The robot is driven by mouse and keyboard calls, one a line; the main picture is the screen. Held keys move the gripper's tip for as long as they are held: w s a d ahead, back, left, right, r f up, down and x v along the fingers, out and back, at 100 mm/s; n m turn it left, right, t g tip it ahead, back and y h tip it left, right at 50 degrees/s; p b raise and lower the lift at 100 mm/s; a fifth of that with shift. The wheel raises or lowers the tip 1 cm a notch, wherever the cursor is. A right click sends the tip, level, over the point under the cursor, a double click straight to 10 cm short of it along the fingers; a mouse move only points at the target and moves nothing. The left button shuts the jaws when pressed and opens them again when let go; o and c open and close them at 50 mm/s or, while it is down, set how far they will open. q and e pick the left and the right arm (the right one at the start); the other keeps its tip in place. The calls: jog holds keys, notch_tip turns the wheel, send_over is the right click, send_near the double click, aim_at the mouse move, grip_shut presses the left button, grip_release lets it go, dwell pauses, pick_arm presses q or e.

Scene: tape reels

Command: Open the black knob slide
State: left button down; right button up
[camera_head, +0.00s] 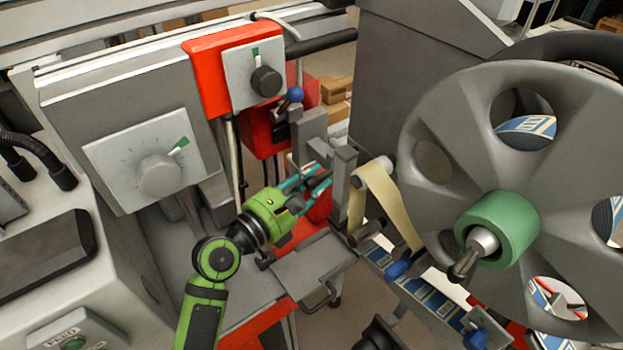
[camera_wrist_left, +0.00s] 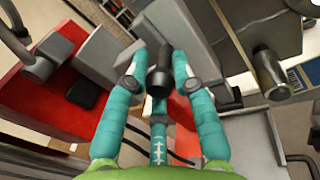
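The black knob (camera_wrist_left: 160,72) is a short dark cylinder sticking out of a grey metal block (camera_wrist_left: 205,28) in the left wrist view. My left gripper (camera_wrist_left: 159,66) has its teal fingers on either side of the knob, with small gaps showing, and the third finger below. The fingers look open around the knob; firm contact does not show. In the head view my left gripper (camera_head: 318,181) reaches the grey upright bracket (camera_head: 345,190), and its fingers hide the knob. My right gripper does not show.
A large grey reel (camera_head: 440,100) with a green hub (camera_head: 510,225) stands to the right. A tan tape strip (camera_head: 385,195) runs close beside the bracket. A red box with a blue-ball lever (camera_head: 295,94) is just above the gripper. A grey plate (camera_head: 312,268) lies below.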

pick_arm(q)
jog(key=shift+w+a+r, duration=0.1)
jog(key=shift+r, duration=0.05)
jog(key=w+a, duration=0.4)
jog(key=w, duration=0.1)
jog(key=shift+w+r, duration=0.15)
jog(key=shift+w, duration=0.2)
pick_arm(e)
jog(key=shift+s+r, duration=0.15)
pick_arm(q)
jog(key=c, duration=1)
grip_release()
jog(key=shift+s, duration=0.1)
jog(key=shift+f, duration=0.2)
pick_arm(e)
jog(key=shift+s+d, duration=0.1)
